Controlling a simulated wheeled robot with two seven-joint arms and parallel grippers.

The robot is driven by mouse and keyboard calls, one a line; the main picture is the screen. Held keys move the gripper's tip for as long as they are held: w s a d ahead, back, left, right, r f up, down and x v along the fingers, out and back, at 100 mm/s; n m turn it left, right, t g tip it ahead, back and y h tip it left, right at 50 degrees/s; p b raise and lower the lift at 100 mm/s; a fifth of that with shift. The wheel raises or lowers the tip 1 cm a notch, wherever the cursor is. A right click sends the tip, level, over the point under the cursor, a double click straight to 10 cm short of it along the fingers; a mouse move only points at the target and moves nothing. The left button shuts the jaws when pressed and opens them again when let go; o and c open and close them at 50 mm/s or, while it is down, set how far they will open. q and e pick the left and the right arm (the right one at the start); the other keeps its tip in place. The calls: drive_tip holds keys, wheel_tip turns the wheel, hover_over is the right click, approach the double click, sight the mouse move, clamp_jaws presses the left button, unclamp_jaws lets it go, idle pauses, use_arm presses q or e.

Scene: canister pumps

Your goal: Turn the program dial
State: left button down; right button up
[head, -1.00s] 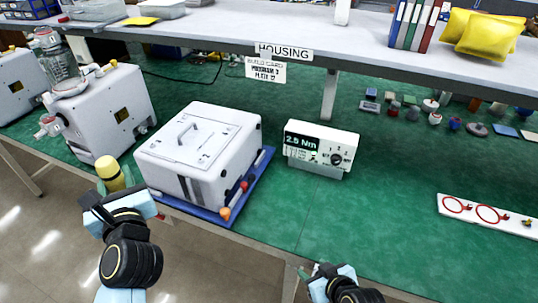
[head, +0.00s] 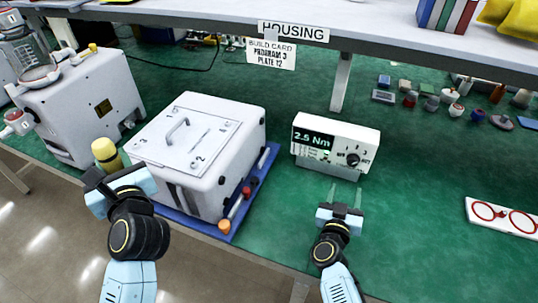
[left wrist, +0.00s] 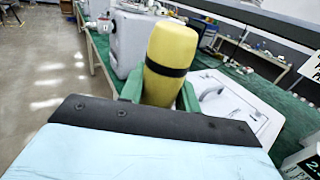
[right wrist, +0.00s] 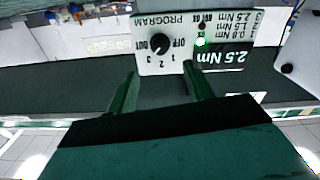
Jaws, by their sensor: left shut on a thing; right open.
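The program dial (head: 352,159) is a black knob on the right of a white control box (head: 370,140) whose screen reads 2.5 Nm. In the right wrist view the dial (right wrist: 161,44) appears upside down, with OFF, 1, 2, 3 and OUT marked around it. My right gripper (head: 345,193) is open and empty, in front of and below the box, apart from the dial. In its wrist view the fingers (right wrist: 158,85) point toward the panel's edge. My left gripper (head: 105,168) is shut on a yellow cylinder with a black band (left wrist: 170,62), held upright left of the white housing.
The white housing (head: 215,135) with a numbered lid stands on a blue tray (head: 262,180). A build card (head: 271,54) reads program 3, plate 12. Small parts lie at the back right. Green bench around the box is clear.

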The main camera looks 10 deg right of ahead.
sight(352, 164)
use_arm(q)
drive_tip(key=shift+f+b, duration=0.8)
drive_tip(key=shift+b, duration=0.1)
use_arm(e)
drive_tip(key=x, duration=1.1)
drive_tip(key=shift+a, duration=0.1)
drive_tip(key=c, duration=1)
